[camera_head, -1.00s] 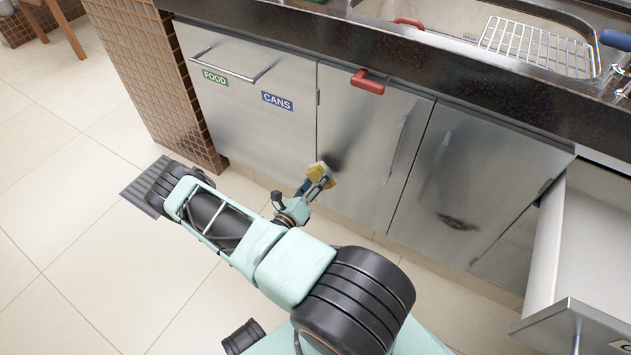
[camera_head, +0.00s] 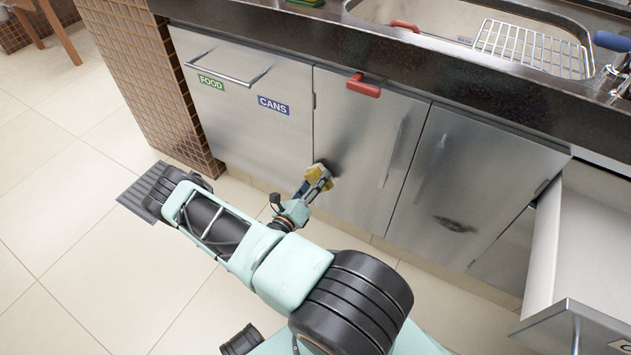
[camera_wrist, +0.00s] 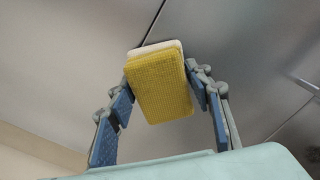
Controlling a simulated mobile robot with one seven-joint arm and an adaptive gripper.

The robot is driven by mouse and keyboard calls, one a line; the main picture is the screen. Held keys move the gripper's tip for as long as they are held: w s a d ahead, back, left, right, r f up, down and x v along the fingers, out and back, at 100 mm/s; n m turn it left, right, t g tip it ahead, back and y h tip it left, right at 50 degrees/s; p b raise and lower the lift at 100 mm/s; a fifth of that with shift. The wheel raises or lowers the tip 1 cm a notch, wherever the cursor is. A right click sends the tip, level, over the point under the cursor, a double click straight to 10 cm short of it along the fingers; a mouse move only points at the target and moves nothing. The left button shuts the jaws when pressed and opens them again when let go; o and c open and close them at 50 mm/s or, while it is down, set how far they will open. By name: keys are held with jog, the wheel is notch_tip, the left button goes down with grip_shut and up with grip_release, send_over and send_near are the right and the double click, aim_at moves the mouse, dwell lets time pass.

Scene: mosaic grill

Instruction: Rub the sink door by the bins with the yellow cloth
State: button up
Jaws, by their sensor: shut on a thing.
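The yellow cloth (camera_head: 316,171) is a folded pad with a white layer, also filling the middle of the wrist view (camera_wrist: 160,88). My gripper (camera_head: 321,180) is shut on it, with a blue-padded finger on each side in the wrist view (camera_wrist: 160,82). The sink door by the bins (camera_head: 360,150) is brushed steel, shut, with a vertical handle on its right. The cloth is at this door's left part, over or beside a dark smudge (camera_head: 331,166), partly hiding it. Contact with the door looks likely but is not certain.
The bin front (camera_head: 230,115) marked FOOD and CANS is on the left. A red hook-like piece (camera_head: 363,87) hangs at the door's top. Another steel door (camera_head: 465,180) with a dark smudge is on the right. An open drawer (camera_head: 560,260) juts out at far right.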

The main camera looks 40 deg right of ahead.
aim_at(326, 187)
jog(key=shift+w+d, duration=0.2)
jog(key=shift+d, duration=0.3)
jog(key=shift+s, duration=0.1)
jog(key=shift+s+d+p, duration=0.25)
jog(key=shift+s+d, duration=0.1)
jog(key=shift+s, duration=0.55)
jog(key=shift+s+d+p, duration=0.2)
jog(key=shift+s+d, duration=0.15)
jog(key=shift+s, duration=0.55)
jog(key=shift+w+d, duration=0.1)
jog(key=shift+w+a+b, duration=0.2)
jog(key=shift+w+b, duration=0.15)
jog(key=shift+w, duration=0.25)
jog(key=shift+w+a+b, duration=0.15)
jog(key=shift+w+b, duration=0.15)
jog(key=shift+w, duration=0.3)
jog(key=shift+w+a+r, duration=0.1)
jog(key=shift+w+a, duration=0.05)
jog(key=shift+w, duration=0.3)
jog(key=shift+w+a+r, duration=0.1)
jog(key=shift+w, duration=0.35)
jog(key=shift+c, duration=0.9)
jog(key=shift+a, duration=0.1)
jog(key=v, duration=0.6)
jog(key=shift+s+f, duration=0.2)
jog(key=shift+s, duration=0.05)
